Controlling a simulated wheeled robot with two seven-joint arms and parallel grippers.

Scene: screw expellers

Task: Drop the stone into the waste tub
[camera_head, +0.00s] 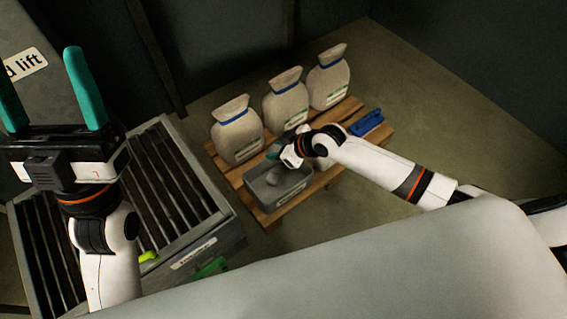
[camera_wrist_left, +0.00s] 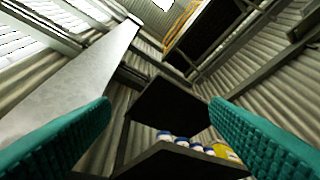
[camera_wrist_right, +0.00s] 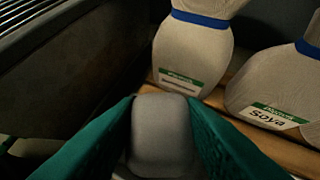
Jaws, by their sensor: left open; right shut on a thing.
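The grey stone (camera_wrist_right: 162,130) sits between the green fingers of my right gripper (camera_wrist_right: 160,118) in the right wrist view. In the head view my right gripper (camera_head: 276,158) is shut on the stone (camera_head: 275,177), over the grey waste tub (camera_head: 290,194). The tub stands on the front of the wooden pallet. The gripper partly hides the tub's back rim. I cannot tell how far the stone is above the tub floor. My left gripper (camera_head: 40,75) is raised at the left, open and empty; its spread fingers also show in the left wrist view (camera_wrist_left: 160,125).
Several pale sacks (camera_head: 236,130) stand on the pallet (camera_head: 335,165) behind the tub. A blue object (camera_head: 367,122) lies at the pallet's right. A slatted grey grate (camera_head: 165,190) is left of the tub. The left wrist view shows a shelf with jars (camera_wrist_left: 185,142).

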